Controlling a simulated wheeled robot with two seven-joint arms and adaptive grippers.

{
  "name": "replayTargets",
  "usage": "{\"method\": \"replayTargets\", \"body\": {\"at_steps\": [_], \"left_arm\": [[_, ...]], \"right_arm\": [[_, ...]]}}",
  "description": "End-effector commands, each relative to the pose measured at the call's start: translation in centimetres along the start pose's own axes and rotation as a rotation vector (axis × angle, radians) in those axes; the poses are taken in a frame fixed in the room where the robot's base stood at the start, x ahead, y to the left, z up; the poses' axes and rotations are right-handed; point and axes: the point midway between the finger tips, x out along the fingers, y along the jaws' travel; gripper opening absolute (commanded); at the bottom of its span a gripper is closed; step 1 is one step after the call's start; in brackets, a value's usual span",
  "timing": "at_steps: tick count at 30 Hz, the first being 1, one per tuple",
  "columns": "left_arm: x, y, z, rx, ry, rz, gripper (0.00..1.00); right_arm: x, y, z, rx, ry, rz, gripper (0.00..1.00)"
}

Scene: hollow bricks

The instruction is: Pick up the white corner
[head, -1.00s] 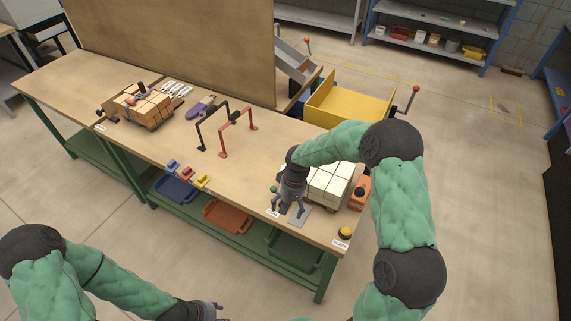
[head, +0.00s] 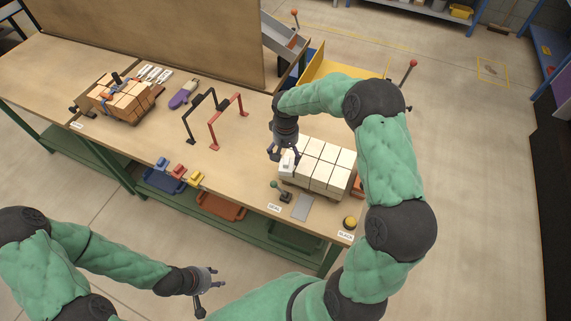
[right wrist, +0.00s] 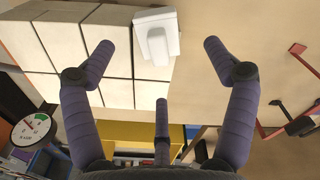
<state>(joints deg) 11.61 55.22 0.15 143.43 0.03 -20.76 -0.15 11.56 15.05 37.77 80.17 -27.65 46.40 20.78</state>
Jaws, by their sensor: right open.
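The white corner (head: 287,162) sits at the left end of the white block stack (head: 322,168). In the right wrist view the white corner (right wrist: 155,38) shows as a bright piece with a raised tab, against the stack's edge. My right gripper (head: 286,150) is above it, pointing down. In the right wrist view its spread fingers (right wrist: 160,52) stand either side of the corner, with a gap on both sides, and hold nothing. My left gripper (head: 206,288) is away from the table at the lower left, fingers apart and empty.
A red and a black frame (head: 226,122) stand left of the stack. A strapped orange brick stack (head: 124,98) is at the far left. A small green-knobbed lever (head: 275,188), a grey plate (head: 302,207) and a yellow button (head: 350,222) are along the front edge.

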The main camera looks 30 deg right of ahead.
Motion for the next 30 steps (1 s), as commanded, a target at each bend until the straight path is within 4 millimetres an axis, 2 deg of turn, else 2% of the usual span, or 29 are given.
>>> {"method": "replayTargets", "body": {"at_steps": [7,16,24,30], "left_arm": [[-0.1,0.1,0.0,0.000,0.001,0.000,0.40],[-0.5,0.2,0.0,0.000,0.001,0.000,0.40],[-0.5,0.2,0.0,0.000,0.001,0.000,0.40],[-0.5,0.2,0.0,0.000,0.000,0.000,0.40]], "right_arm": [[1.2,0.1,0.0,0.000,0.000,0.000,0.86],[5.2,0.1,0.1,0.000,0.000,0.000,0.86],[5.6,0.1,0.1,0.000,0.002,0.000,0.86],[5.6,0.1,0.1,0.000,0.002,0.000,0.29]]}}
